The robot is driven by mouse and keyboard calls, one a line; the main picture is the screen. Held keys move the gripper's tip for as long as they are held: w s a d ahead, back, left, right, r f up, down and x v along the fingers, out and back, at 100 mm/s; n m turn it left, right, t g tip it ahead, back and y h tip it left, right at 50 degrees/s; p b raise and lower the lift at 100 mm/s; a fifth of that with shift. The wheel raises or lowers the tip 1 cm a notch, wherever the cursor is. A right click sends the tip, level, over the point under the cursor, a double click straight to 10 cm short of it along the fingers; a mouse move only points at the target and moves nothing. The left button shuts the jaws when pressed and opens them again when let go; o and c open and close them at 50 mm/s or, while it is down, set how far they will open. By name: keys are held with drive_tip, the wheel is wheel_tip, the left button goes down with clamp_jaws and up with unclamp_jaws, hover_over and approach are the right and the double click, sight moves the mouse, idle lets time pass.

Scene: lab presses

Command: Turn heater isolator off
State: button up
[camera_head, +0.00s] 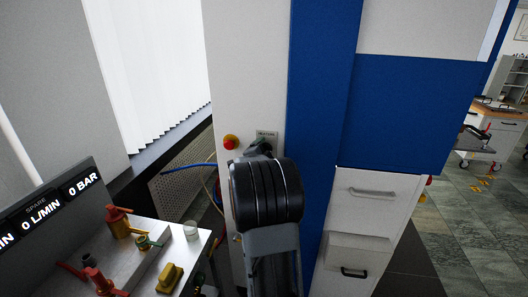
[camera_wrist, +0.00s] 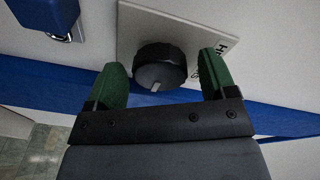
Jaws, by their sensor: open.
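The heater isolator is a round black knob (camera_wrist: 160,66) with a light pointer mark, on a pale labelled plate (camera_wrist: 133,30) on the cabinet face. In the wrist view my gripper (camera_wrist: 162,68) is open, with one green finger on each side of the knob. A small gap shows between the knob and each finger. In the head view the plate (camera_head: 267,135) shows on the white panel, just above my arm. My arm hides most of the knob and my fingers there.
A bench with red and yellow valves (camera_head: 118,221) and a display (camera_head: 50,203) stands at lower left. White drawers (camera_head: 371,220) are at right. A padlock-like fitting (camera_wrist: 62,28) is near the gripper.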

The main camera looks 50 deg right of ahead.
drive_tip(key=shift+c, duration=0.3)
drive_tip(key=c, duration=0.7)
drive_tip(key=shift+a, duration=0.2)
drive_tip(key=shift+c, duration=0.8)
drive_tip(key=shift+s+d+f+n+t+b, duration=0.1)
drive_tip(key=shift+n+t+b, duration=0.65)
drive_tip(key=shift+n, duration=2.45)
drive_tip(key=shift+w+d+f+n+t+b, duration=0.1)
drive_tip(key=shift+n+t+b, duration=0.15)
drive_tip(key=shift+n+b, duration=2)
drive_tip(key=shift+s+f+n+t+b, duration=0.1)
drive_tip(key=shift+n+t, duration=0.4)
drive_tip(key=shift+n, duration=3.95)
